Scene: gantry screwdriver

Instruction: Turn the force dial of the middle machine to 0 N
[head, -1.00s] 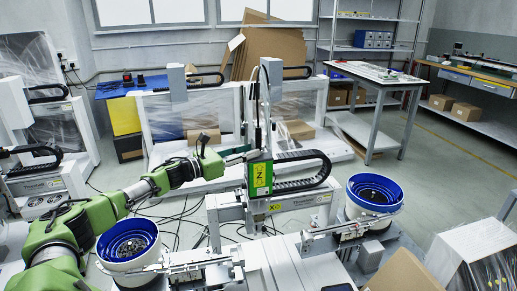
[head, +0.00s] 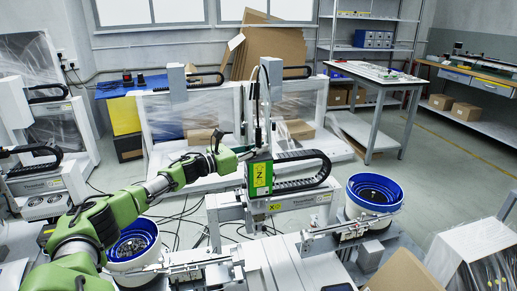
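The middle machine is a gantry with a green screwdriver head (head: 259,177) bearing a yellow label with Z and arrows. A force dial cannot be made out on it at this size. My green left arm reaches from the lower left to the left side of this head. My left gripper (head: 243,154) is at the head's upper left, close beside it. Its fingers are small and partly hidden by the wrist, so I cannot tell whether they touch the head or are open. My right gripper is out of view.
A blue-rimmed bowl feeder (head: 133,243) stands below my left arm, and another blue-rimmed feeder (head: 374,192) stands right of the gantry. A black cable chain (head: 308,170) curves right of the head. Cardboard (head: 403,272) is at the lower right. Wrapped machines stand behind and at left.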

